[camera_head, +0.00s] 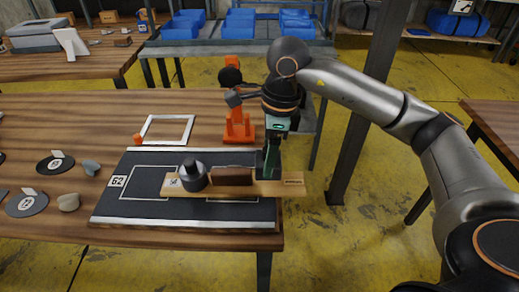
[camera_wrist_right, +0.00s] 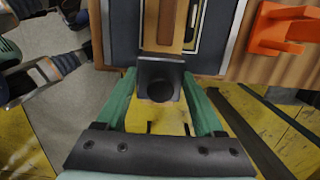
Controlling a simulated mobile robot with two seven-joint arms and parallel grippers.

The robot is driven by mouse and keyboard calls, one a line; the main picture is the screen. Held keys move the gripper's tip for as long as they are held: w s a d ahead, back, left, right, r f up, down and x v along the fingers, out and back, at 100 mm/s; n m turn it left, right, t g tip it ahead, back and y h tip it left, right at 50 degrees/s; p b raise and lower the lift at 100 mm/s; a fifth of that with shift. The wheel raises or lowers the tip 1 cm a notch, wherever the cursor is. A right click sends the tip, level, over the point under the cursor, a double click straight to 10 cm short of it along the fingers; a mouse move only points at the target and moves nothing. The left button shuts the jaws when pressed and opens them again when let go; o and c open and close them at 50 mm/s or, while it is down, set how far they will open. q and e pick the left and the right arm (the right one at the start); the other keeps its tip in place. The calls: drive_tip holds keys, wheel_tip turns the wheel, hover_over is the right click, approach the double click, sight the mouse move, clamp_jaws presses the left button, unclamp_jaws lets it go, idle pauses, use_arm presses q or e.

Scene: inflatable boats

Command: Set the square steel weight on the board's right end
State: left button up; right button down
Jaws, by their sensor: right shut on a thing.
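My right gripper (camera_head: 269,165) points down at the board's right part. In the right wrist view its green fingers are shut on the square steel weight (camera_wrist_right: 160,80), a dark square piece with a round knob. The board (camera_wrist_right: 148,30) runs away beyond it. I cannot tell whether the weight touches the board.
The dark mat (camera_head: 140,185) lies on the wooden table (camera_head: 100,115). A white frame (camera_head: 168,143) and an orange stand (camera_head: 239,128) are behind it. Dark discs (camera_head: 55,164) and stones (camera_head: 69,202) lie to the left. Right of the table is open yellow floor (camera_head: 330,240).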

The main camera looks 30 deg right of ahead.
drive_tip(key=f, duration=0.1)
drive_tip(key=d+f, duration=0.1)
drive_tip(key=f, duration=0.1)
drive_tip(key=shift+f, duration=0.15)
drive_tip(key=shift+a+f, duration=0.1)
drive_tip(key=shift+f, duration=0.15)
drive_tip(key=shift+f+b, duration=0.15)
drive_tip(key=shift+b, duration=0.15)
unclamp_jaws()
